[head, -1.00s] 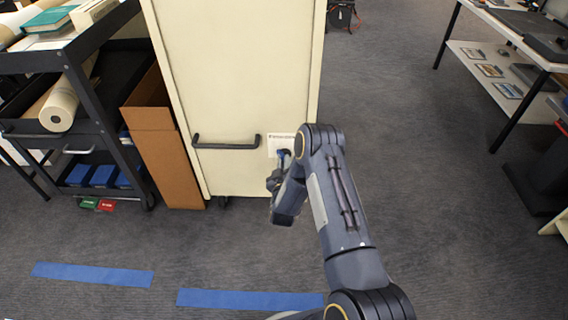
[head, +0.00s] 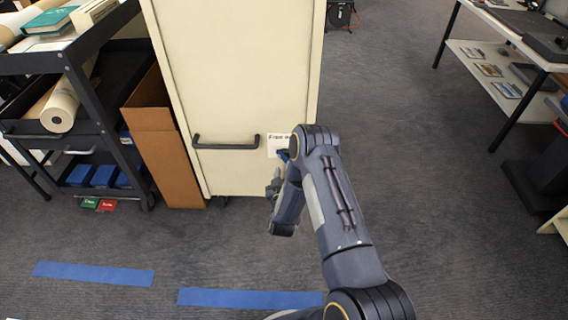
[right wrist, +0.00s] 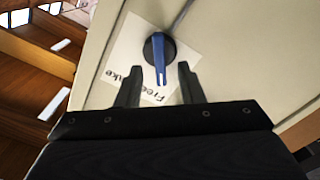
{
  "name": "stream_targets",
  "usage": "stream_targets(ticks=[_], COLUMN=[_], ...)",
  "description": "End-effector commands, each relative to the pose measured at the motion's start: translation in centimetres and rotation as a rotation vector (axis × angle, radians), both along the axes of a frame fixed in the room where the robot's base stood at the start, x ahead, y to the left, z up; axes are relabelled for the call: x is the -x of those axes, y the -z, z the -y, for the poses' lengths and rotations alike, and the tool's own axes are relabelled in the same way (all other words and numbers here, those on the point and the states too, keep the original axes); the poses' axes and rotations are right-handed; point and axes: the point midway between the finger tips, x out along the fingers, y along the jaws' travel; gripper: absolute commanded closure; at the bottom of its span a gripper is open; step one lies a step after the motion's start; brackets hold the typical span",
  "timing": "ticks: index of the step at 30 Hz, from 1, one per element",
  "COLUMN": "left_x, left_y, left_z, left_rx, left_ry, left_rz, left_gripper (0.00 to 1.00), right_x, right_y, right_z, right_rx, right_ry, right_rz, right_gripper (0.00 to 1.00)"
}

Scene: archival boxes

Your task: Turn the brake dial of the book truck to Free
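The book truck (head: 235,90) is a tall cream cabinet with a black push handle (head: 226,144). Its white label (head: 277,140) shows beside that handle. In the right wrist view, the brake dial (right wrist: 158,47) is a round black knob with a blue grip bar, on a tilted label reading "Free" and a partly covered "…ake". The bar's end points down the picture, towards my gripper. My right gripper (right wrist: 158,70) is open, one finger on each side of the bar, with gaps visible. In the head view my right gripper (head: 274,184) is partly hidden by my arm. My left gripper is out of view.
A dark cart (head: 95,110) with paper rolls and blue boxes stands at the left, with an open cardboard box (head: 165,150) between it and the truck. A table (head: 515,50) stands at the far right. Blue tape strips (head: 93,274) lie on otherwise clear carpet in front.

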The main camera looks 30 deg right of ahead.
Motion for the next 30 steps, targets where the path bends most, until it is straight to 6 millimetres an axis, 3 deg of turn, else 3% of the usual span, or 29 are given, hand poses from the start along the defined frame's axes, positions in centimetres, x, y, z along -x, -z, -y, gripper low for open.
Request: stream_targets(ticks=[4, 10, 26, 30], left_x=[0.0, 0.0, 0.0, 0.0], left_y=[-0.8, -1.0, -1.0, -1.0], left_z=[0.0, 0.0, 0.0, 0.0], left_rx=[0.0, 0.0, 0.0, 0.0], left_ry=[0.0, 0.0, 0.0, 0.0], left_rz=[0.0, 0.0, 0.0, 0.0], left_gripper=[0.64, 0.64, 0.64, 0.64], right_x=[2.2, 3.6, 3.6, 2.4], right_y=[0.0, 0.0, -0.1, -1.9], right_z=[-1.4, -2.2, -2.2, -1.6], right_rx=[-0.001, -0.001, -0.002, -0.062], right_ry=[-0.001, 0.0, 0.001, -0.011], right_rz=[-0.005, -0.001, 0.0, -0.005], right_gripper=[0.65, 0.65, 0.65, 0.65])
